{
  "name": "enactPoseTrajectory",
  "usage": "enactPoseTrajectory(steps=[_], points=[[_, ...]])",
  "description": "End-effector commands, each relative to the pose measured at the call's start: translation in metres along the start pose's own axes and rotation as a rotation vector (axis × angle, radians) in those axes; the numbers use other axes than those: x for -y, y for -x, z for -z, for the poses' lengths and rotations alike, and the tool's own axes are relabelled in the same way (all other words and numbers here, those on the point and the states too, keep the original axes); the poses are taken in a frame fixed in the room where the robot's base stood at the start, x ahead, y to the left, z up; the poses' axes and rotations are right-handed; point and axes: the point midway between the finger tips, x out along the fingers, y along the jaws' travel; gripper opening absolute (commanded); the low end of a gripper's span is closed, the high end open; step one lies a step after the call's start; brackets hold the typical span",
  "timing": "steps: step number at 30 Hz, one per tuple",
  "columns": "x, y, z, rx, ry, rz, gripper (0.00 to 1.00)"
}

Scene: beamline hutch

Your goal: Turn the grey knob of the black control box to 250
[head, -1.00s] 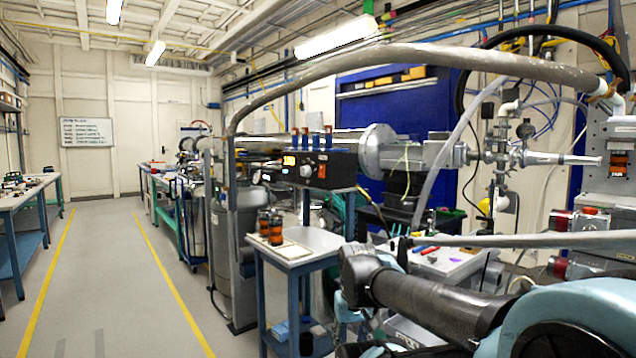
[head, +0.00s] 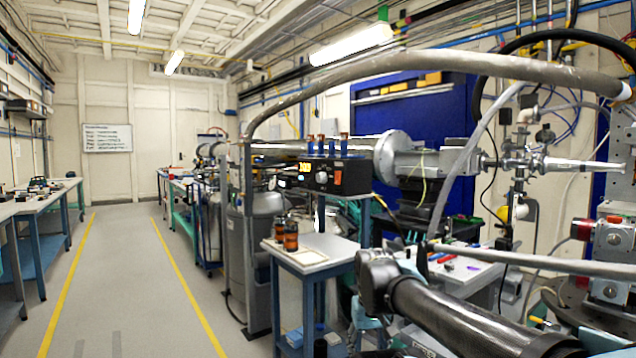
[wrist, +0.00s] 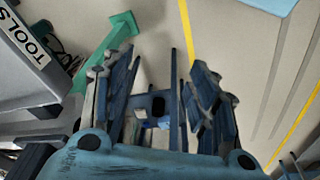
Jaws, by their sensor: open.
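The black control box (head: 346,170) stands on a blue-legged stand in the middle of the head view, with an orange lit display and an orange-red switch on its front. Its grey knob (head: 321,177) sits between the display and the switch; its exact setting is too small to read. My gripper (wrist: 160,95) shows in the wrist view, its two fingers spread apart with nothing between them. It points down toward the floor and a blue frame.
A small white-topped table (head: 312,255) with orange-and-black cylinders (head: 290,236) stands before the box. A thick grey hose (head: 440,58) arches overhead. The floor aisle (head: 140,270) at left is clear.

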Motion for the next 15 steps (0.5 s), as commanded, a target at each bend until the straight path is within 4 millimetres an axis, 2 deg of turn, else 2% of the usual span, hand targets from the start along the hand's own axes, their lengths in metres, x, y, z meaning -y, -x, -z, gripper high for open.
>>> enactPoseTrajectory(steps=[8,15], points=[[-0.025,0.048,0.057,0.023,-0.058,-0.189,0.54],[-0.041,0.094,0.125,-0.016,-0.139,-0.391,0.54]])
